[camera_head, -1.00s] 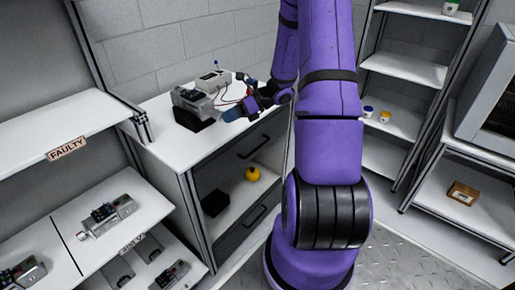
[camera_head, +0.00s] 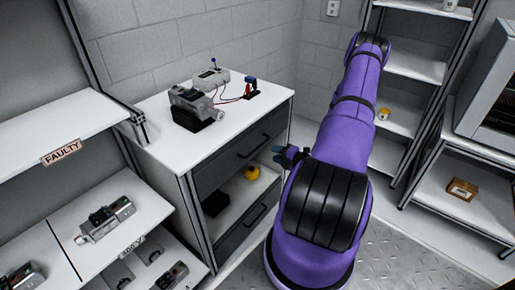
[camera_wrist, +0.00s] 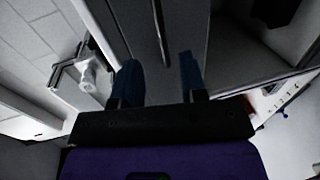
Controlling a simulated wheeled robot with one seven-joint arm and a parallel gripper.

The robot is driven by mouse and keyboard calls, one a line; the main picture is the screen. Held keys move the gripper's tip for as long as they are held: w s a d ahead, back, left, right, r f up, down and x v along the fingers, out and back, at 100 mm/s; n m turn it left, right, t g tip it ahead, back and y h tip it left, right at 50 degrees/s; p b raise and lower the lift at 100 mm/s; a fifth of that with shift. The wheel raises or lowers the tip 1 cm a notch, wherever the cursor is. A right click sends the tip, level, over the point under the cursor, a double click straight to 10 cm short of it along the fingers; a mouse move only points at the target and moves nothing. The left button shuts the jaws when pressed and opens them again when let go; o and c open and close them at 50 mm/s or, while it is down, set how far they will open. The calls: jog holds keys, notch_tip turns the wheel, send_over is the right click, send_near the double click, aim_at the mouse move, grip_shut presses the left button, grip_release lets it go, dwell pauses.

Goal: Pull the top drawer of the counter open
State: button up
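The white-topped counter (camera_head: 258,103) stands against the wall. Its dark top drawer (camera_head: 215,172) looks shut, with a black bar handle (camera_head: 255,147) across its front. My gripper (camera_head: 281,155) is in front of the counter, to the right of the handle and apart from the drawer. In the wrist view my gripper (camera_wrist: 160,72) has its two blue fingers spread wide, with nothing between them. The handle (camera_wrist: 160,30) runs lengthwise ahead of the fingertips, roughly in line with the gap.
A grey machine (camera_head: 192,105) and a white box with wires (camera_head: 211,78) stand on the counter. Below the top drawer, a yellow object (camera_head: 252,172) sits in an open compartment. Shelves flank the counter on both sides. Metal floor lies clear at the front right.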

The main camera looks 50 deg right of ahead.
aim_at(258, 148)
jog(key=x, duration=1)
jog(key=shift+w+a, duration=0.1)
jog(key=shift+w, duration=0.25)
grip_shut()
